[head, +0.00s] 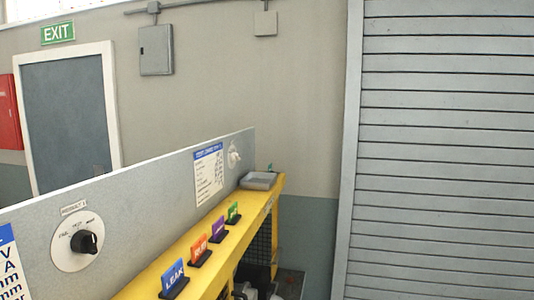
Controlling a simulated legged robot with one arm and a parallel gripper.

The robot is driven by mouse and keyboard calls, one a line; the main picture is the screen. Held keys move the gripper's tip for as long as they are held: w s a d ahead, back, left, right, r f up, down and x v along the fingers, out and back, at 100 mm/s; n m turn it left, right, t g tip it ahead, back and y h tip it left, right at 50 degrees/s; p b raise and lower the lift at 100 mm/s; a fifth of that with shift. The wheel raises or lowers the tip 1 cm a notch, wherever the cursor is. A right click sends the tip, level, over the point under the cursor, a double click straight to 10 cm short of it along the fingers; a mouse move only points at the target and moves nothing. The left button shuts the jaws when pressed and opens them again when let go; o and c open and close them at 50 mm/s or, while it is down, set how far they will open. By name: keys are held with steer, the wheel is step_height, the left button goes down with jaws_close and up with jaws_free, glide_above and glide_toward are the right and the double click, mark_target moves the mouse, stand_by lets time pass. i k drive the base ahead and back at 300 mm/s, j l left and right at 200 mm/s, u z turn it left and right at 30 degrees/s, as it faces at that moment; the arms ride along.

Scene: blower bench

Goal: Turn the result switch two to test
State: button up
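A rotary switch with a black knob (84,242) on a round white dial plate (65,258) is mounted on the grey panel (130,200) at the lower left. Small words are printed along the top of its dial; the middle one looks like "TEST". The small label (75,208) above it is too blurred to read surely. The knob seems to point up and right, but its exact setting is unclear. A second dial with a pale knob (234,154) is near the panel's far end; its marks are too small to read. My gripper is not in view.
A yellow ledge (150,277) runs below the panel. It carries blue (174,277), orange (199,248), purple (217,228) and green (234,211) signs and a grey tray (260,180). A grey shutter (440,150) stands at the right. The space before the panel looks clear.

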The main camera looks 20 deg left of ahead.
mark_target(235, 157)
steer(key=i+u, duration=0.1)
steer(key=i, duration=0.75)
steer(key=i+l, duration=0.2)
steer(key=i, duration=0.7)
steer(key=j+u, duration=0.05)
